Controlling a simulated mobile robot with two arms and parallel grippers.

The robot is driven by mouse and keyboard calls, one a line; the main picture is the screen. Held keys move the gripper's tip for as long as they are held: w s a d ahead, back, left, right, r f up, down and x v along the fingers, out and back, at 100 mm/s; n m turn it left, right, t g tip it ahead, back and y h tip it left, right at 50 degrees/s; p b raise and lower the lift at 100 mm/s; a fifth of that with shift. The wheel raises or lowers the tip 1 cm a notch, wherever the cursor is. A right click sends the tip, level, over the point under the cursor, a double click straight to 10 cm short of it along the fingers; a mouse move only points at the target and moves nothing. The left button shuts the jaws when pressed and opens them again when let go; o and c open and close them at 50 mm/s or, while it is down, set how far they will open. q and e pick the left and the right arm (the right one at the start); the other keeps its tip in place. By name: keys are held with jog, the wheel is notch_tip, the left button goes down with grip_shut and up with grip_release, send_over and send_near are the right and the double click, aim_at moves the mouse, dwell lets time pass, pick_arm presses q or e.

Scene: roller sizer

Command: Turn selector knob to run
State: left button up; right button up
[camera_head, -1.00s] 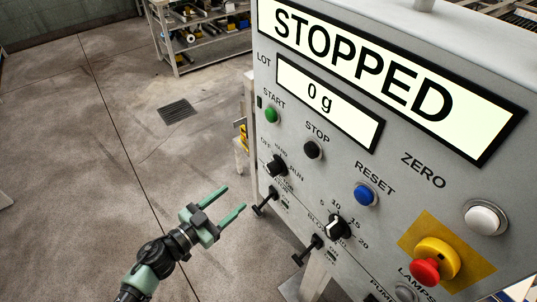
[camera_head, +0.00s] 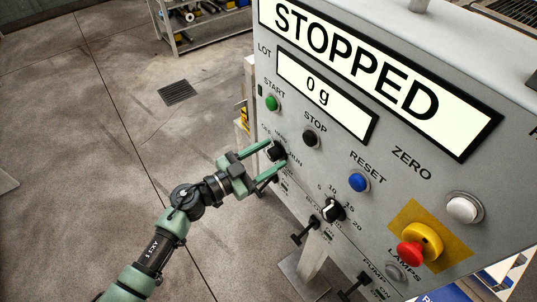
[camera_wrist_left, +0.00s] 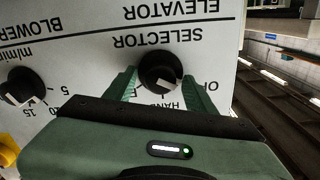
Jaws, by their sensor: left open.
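The selector knob (camera_head: 277,151) is black and round, on the grey panel below the green START button. RUN can be read beside the knob in the head view. My left gripper (camera_head: 278,154) is open at the panel, one finger on each side of the knob. In the wrist view its fingers (camera_wrist_left: 158,78) flank the knob with gaps showing; contact cannot be told. My right gripper is out of view.
The display (camera_head: 350,65) reads STOPPED and a smaller one reads 0 g. Nearby are the START button (camera_head: 272,103), STOP button (camera_head: 311,138), a blower knob (camera_head: 333,210) and a red emergency button (camera_head: 410,254). Open floor lies left of the panel.

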pick_arm(q)
grip_shut()
